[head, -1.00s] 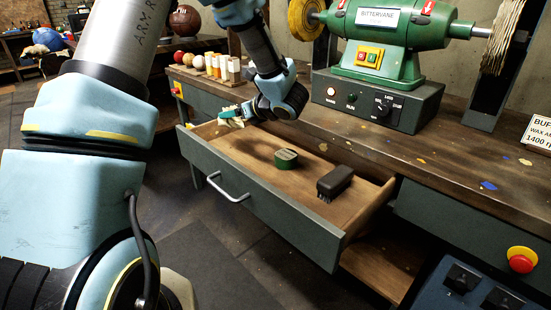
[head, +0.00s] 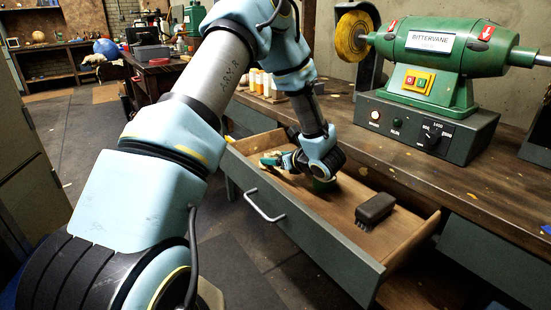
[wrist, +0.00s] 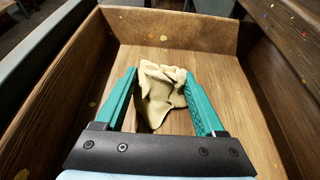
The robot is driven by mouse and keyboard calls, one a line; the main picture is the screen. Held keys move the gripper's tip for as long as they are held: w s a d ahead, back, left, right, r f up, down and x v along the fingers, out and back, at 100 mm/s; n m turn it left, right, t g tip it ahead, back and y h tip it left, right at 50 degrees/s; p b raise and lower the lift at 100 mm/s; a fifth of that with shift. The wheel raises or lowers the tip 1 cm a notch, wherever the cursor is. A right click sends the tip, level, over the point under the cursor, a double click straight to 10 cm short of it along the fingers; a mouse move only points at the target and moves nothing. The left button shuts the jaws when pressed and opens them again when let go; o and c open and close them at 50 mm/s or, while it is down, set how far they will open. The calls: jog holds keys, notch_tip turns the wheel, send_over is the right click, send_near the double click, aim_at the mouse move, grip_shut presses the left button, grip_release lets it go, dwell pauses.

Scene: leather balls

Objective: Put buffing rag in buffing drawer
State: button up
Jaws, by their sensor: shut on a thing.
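The buffing rag (wrist: 162,95) is a crumpled cream cloth in the wrist view. It is pinched between the teal fingers of my gripper (wrist: 162,74). In the head view my gripper (head: 270,160) is low inside the left end of the open drawer (head: 322,246), and the rag is mostly hidden there. In the wrist view the drawer's wooden end wall (wrist: 170,28) stands beyond the rag, with side walls to both sides. The rag is over the drawer floor; whether it touches it I cannot tell.
A dark brush (head: 375,211) lies in the drawer's right part. A green buffing machine (head: 432,62) stands on the bench above. Yellow and white bars (head: 262,82) stand at the bench's left.

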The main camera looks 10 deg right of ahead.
jog(key=shift+f, duration=0.1)
jog(key=o, duration=1.3)
jog(key=shift+o, duration=0.2)
jog(key=shift+r, duration=0.2)
jog(key=b+v, duration=0.1)
jog(key=v, duration=1.1)
